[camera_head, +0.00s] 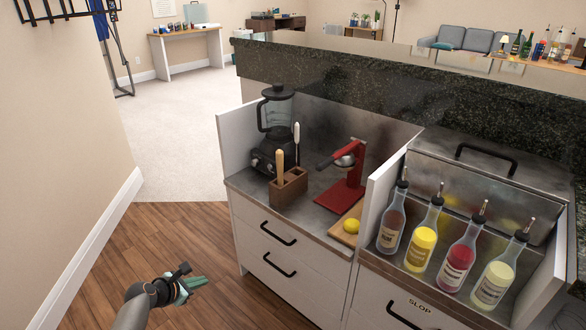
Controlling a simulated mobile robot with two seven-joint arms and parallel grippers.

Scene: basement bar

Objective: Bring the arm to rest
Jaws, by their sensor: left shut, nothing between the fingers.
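My left gripper (190,286) shows at the lower left of the head view, at the end of my grey arm that comes in from the bottom edge. It hangs in front of the wooden floor, left of the drawer cabinet (270,245). Its fingers are shut with nothing between them, and it appears apart from the cabinet. My right gripper is not in view.
A blender (275,125), a wooden utensil holder (289,187), a red press (345,185) and a lemon (351,226) on a board stand on the counter. Several bottles (421,248) stand at right. A wall (60,150) rises at left. The wooden floor (180,235) is clear.

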